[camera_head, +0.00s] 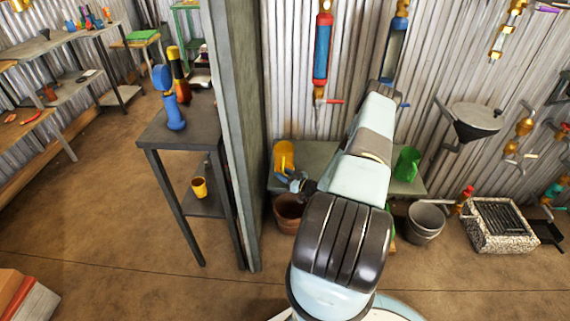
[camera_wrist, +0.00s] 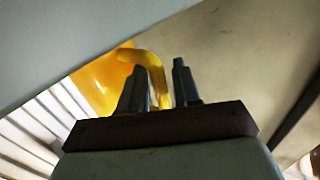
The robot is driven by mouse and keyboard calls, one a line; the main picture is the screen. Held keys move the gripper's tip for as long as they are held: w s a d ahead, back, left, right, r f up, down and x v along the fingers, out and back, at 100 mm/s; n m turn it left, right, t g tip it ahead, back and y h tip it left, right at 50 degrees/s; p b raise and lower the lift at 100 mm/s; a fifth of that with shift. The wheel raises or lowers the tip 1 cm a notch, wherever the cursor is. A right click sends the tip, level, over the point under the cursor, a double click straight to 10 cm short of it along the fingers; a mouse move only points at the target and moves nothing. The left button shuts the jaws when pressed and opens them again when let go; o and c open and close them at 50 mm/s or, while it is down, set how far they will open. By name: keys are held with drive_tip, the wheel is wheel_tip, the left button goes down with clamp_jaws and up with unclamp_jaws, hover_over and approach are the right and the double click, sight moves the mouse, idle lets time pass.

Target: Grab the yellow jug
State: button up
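The yellow jug (camera_head: 283,155) stands upright at the left end of a grey-green bench (camera_head: 316,156) against the corrugated wall. My gripper (camera_head: 297,182) is in front of the jug, just below it in the head view, partly hidden by my own arm. In the wrist view the jug's body (camera_wrist: 98,82) is at the left, partly covered by a pale surface. Its curved handle (camera_wrist: 150,62) shows between or just beyond the two dark fingers of my gripper (camera_wrist: 159,68). The fingers are apart, with a gap beside the handle. I cannot tell whether a finger touches it.
A green jug (camera_head: 407,163) stands at the bench's right end. A brown pot (camera_head: 288,214) and a grey bucket (camera_head: 426,222) are low down nearby. A grey post (camera_head: 236,130) rises close left of the jug. A small yellow cup (camera_head: 199,188) sits on a shelf beyond it.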

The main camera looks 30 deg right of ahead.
clamp_jaws()
drive_tip(key=shift+r, duration=0.1)
idle(0.3)
